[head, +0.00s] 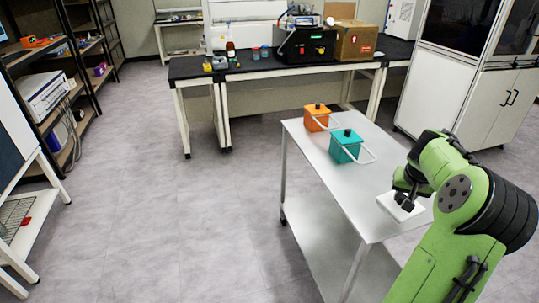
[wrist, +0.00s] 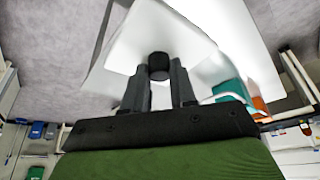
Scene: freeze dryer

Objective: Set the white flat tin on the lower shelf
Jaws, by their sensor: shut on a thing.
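The white flat tin (head: 391,208) is in my gripper (head: 404,201), over the near right end of the steel cart's top (head: 345,185). The wrist view shows the tin's wide white face (wrist: 165,30) and its black knob (wrist: 159,62) between the two fingers of my gripper (wrist: 159,82). I cannot tell whether the tin touches the cart top. The cart's lower shelf (head: 312,243) shows below the top and looks bare where visible; its right part is hidden by the top and a leg.
A teal box (head: 346,146) and an orange box (head: 317,117), both with black knobs and white handles, stand on the cart's far end. A black-topped bench (head: 270,66) stands behind. Shelving (head: 75,90) lines the left. The floor left of the cart is clear.

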